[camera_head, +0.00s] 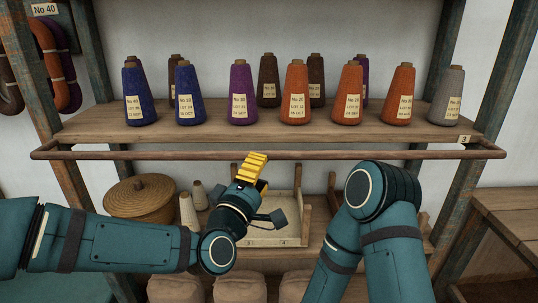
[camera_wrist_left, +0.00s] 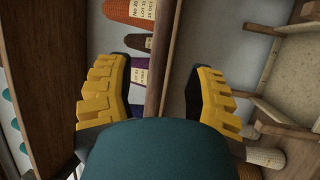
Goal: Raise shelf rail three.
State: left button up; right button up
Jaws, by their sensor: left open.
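Shelf rail three (camera_head: 340,154) is a long thin wooden bar across the front of the upper shelf, level with or just below its board. A small tag "3" (camera_head: 465,139) is on the shelf edge at its right end. My left gripper (camera_head: 250,168) is open at the rail, left of its middle, with yellow fingers. In the left wrist view the rail (camera_wrist_left: 160,60) runs between the two spread fingers of the left gripper (camera_wrist_left: 156,95). I cannot tell whether they touch it. My right gripper is out of view.
Several labelled yarn cones, one orange (camera_head: 295,95), stand on the upper shelf board (camera_head: 90,124) behind the rail. Below are a lidded basket (camera_head: 140,198), pale cones (camera_head: 188,212) and a tray (camera_head: 285,238). A wooden table (camera_head: 510,212) stands at the right.

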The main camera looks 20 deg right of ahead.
aim_at(269, 155)
pick_arm(q)
jog(key=x, duration=0.6)
jog(key=shift+w+d, duration=0.15)
jog(key=shift+r, duration=0.1)
grip_shut()
